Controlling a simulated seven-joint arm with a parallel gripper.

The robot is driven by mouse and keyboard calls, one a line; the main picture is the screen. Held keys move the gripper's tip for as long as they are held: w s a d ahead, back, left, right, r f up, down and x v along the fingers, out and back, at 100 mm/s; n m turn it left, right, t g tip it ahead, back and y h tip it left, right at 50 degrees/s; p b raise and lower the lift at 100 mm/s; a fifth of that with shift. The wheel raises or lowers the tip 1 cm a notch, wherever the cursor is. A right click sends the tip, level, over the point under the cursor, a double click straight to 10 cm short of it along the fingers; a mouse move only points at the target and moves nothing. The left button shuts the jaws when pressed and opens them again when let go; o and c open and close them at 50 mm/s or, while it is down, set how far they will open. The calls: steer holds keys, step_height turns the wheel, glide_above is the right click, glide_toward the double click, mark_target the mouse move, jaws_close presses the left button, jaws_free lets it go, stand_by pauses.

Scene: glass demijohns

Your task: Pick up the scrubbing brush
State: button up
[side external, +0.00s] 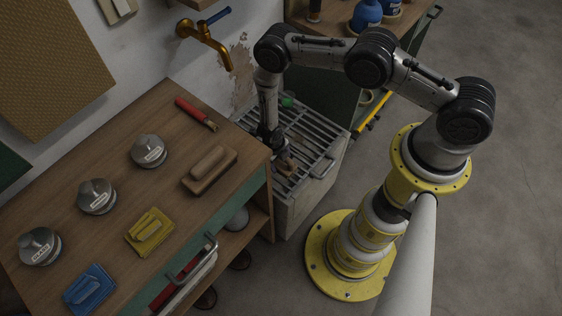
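My gripper (272,148) points down over the slatted metal grate (322,141) of a pale basin beside the bench. A small brown object (287,166), possibly the scrubbing brush, lies on the slats just below and right of the gripper. It is partly hidden, and I cannot tell whether the gripper touches it. The fingers are dark and too small to show whether they are open or shut. A larger brown block with a raised grip (209,169) lies on the wooden bench, left of the gripper. A small green item (287,101) is at the grate's back.
The wooden bench (110,160) holds several labelled metal domes (149,151), a red-handled tool (196,114), a yellow block (149,232) and a blue block (90,289). A brass tap (208,42) juts from the wall behind the basin. Blue containers (366,15) stand on a cabinet at the back.

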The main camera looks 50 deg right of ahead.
mark_target(292, 161)
steer(key=c, duration=1)
steer(key=shift+r, duration=0.1)
steer(key=shift+r, duration=0.55)
steer(key=s+r, duration=0.1)
steer(key=r, duration=0.1)
steer(key=s+r, duration=0.2)
steer(key=r, duration=0.1)
steer(key=s+r, duration=0.1)
steer(key=r, duration=0.1)
steer(key=shift+s+d+r, duration=0.2)
steer(key=shift+s+r, duration=0.05)
steer(key=shift+s, duration=0.05)
steer(key=shift+s+d+r, duration=0.2)
steer(key=shift+s+r, duration=0.5)
steer(key=shift+s, duration=0.85)
steer(key=shift+s+d+r, duration=0.15)
steer(key=shift+s+r, duration=0.55)
steer(key=shift+s, duration=0.9)
steer(key=shift+s+d+r, duration=0.2)
steer(key=shift+s+r, duration=0.5)
steer(key=shift+s, duration=0.85)
